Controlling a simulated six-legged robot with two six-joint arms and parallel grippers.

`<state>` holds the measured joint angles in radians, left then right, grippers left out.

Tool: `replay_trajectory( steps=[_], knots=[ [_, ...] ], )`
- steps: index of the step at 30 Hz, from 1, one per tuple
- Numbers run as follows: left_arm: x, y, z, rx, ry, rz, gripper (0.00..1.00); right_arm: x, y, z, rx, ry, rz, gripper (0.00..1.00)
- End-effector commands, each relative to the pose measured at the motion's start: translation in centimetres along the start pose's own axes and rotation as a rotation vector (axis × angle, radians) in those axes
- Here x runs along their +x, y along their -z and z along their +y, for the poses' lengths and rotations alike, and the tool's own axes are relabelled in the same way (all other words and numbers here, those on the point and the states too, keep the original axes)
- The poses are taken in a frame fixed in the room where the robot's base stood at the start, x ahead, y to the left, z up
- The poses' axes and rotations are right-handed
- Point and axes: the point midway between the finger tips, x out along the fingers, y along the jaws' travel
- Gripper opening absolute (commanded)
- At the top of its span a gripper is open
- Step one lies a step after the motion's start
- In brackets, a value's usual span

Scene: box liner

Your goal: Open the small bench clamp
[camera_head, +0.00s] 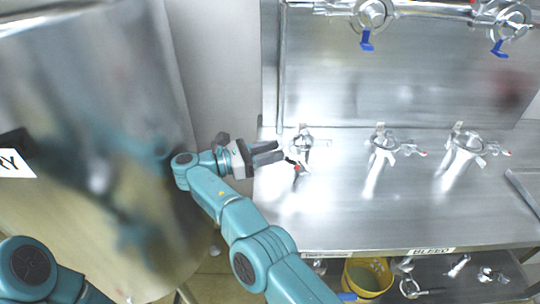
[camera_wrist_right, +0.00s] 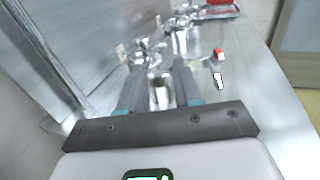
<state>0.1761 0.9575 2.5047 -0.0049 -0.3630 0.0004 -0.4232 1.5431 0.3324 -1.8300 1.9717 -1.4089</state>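The small bench clamp (camera_head: 302,140) is the leftmost of three metal clamps in a row on the steel bench. A lever with a red tip (camera_head: 297,167) sits at its near side. My right gripper (camera_head: 284,152) is just left of the clamp, its dark fingers pointing at it, open and apart. In the right wrist view, a metal clamp (camera_wrist_right: 154,62) shows beyond the gap between the open fingers (camera_wrist_right: 160,68), and a red-tipped lever (camera_wrist_right: 218,55) lies to the right of them. Whether a finger touches the clamp cannot be told. My left gripper is out of view.
Two larger clamps (camera_head: 383,142) (camera_head: 467,144) stand farther right on the bench (camera_head: 420,210). Pipe clamps with blue levers (camera_head: 367,40) hang above. A yellow bucket (camera_head: 367,276) and loose fittings lie below. A big steel vessel (camera_head: 90,110) fills the left.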

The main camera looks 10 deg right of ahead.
Motion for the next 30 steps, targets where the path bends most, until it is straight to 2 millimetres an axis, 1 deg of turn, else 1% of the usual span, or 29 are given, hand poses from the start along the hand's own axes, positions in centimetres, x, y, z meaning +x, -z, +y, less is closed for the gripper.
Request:
replay_trajectory(
  steps=[1,3,5,6,15,18,21,24,30],
  knots=[
    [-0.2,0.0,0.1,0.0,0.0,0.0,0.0,0.0,-1.3,0.0,0.004,0.0,0.001,0.33],
    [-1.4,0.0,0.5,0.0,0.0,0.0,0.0,0.0,-3.6,0.0,0.005,0.001,0.002,0.33],
    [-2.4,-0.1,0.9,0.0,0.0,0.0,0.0,0.0,-5.4,-0.1,0.004,0.001,0.001,0.33],
    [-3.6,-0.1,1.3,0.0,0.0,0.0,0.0,0.0,-6.7,-0.1,0.002,0.001,0.001,0.33],
    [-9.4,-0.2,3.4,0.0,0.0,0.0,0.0,0.1,-13.2,-0.1,0.001,0.001,0.0,0.33],
    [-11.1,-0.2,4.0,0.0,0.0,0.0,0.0,0.1,-15.2,-0.1,0.001,0.001,0.0,0.33],
    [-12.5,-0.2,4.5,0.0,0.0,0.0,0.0,0.2,-16.7,0.0,0.001,0.001,0.0,0.33],
    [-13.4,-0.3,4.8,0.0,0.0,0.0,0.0,0.2,-17.7,0.0,0.001,0.001,0.0,0.33],
    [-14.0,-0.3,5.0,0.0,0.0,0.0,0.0,0.2,-18.4,0.0,0.001,0.001,0.0,0.33]
  ],
)
